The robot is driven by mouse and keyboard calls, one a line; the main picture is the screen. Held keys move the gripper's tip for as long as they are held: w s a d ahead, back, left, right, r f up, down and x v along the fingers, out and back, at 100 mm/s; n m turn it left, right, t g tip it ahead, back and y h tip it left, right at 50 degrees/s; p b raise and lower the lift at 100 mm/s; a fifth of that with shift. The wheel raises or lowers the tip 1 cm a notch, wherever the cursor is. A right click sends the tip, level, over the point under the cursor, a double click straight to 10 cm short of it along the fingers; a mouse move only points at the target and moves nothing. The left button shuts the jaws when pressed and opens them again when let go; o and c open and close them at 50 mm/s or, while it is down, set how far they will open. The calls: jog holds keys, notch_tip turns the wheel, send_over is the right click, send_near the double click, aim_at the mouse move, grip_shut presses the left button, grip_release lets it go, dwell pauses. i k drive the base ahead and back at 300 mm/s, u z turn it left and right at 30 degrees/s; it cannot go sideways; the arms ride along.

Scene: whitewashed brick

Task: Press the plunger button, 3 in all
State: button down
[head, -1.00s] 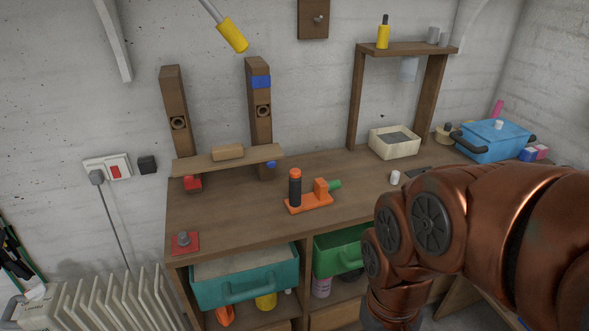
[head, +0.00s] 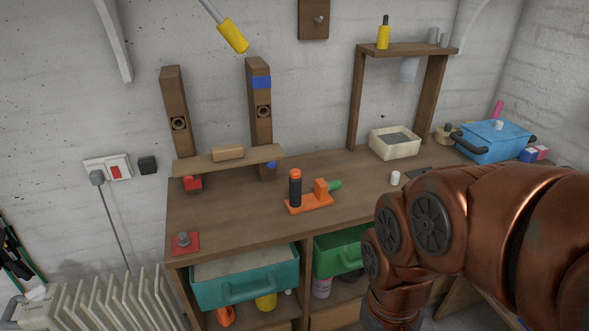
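A small square red plate with a grey round knob on it, which looks like the plunger button (head: 184,242), sits at the front left corner of the wooden workbench (head: 240,220). Its knob stands up from the plate and nothing touches it. My copper-coloured arm fills the lower right of the head view, bent downward in front of the bench. My gripper is out of view, so its fingers cannot be seen. The arm is well to the right of the plunger button.
An orange block with a black post (head: 310,203) stands mid-bench. A raised plank (head: 228,160) lies behind the button, with a red block (head: 193,183) under it. A white cylinder (head: 395,178), cream box (head: 394,148) and blue tub (head: 493,140) are to the right. The bench around the button is clear.

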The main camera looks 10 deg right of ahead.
aim_at(296, 174)
jog(key=u, duration=3.15)
jog(key=k, duration=0.9)
jog(key=z, duration=0.6)
